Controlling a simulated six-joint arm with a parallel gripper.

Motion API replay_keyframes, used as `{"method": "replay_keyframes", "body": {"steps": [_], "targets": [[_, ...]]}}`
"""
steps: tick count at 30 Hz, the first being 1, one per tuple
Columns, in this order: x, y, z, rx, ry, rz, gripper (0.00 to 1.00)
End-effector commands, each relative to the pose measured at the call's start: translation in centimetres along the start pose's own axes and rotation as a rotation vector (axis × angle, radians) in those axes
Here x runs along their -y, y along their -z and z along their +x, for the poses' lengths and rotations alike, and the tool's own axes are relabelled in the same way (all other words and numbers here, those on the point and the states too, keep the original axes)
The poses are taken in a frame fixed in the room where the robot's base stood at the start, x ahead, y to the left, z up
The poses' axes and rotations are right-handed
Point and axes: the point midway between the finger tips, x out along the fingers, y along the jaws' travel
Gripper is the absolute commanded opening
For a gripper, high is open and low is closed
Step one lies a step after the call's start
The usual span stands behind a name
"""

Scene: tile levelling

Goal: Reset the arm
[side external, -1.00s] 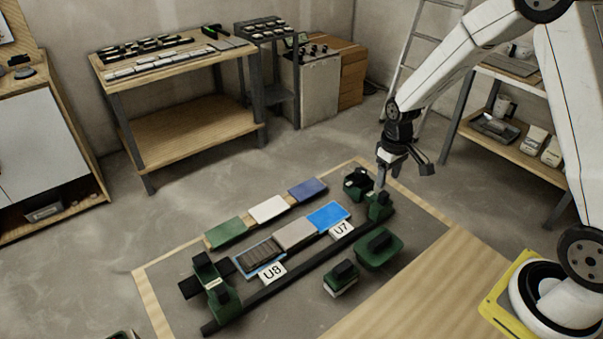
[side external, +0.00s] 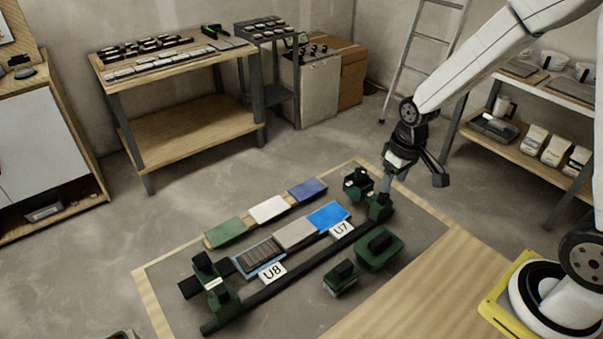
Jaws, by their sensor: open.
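My gripper (side external: 413,182) hangs from my white arm at the right of the side external view. Its two fingers are spread apart, with nothing seen between them. The left finger is just above or beside the green clamp block (side external: 380,205) at the right end of the dark rail; I cannot tell whether they touch. The right finger is over bare floor.
Tiles lie in two rows: green (side external: 226,231), white (side external: 268,209), dark blue (side external: 307,189), and ribbed dark (side external: 259,257), grey (side external: 295,234), bright blue (side external: 328,216). Green tools (side external: 379,249) stand in front of the rail (side external: 290,281). A shelf (side external: 525,150) is behind right.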

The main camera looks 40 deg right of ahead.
Motion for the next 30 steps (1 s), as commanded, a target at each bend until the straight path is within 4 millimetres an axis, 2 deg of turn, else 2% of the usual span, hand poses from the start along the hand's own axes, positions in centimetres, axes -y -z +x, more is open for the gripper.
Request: {"method": "replay_keyframes", "body": {"steps": [6, 13, 18, 30], "targets": [[2.5, -3.6, -2.2, -0.071, 0.003, -0.003, 0.65], [3.8, -6.3, -3.2, -0.118, 0.01, -0.001, 0.65], [4.1, -6.9, -3.4, -0.128, 0.012, 0.001, 0.65], [4.1, -6.9, -3.3, -0.128, 0.012, 0.001, 0.65]]}}
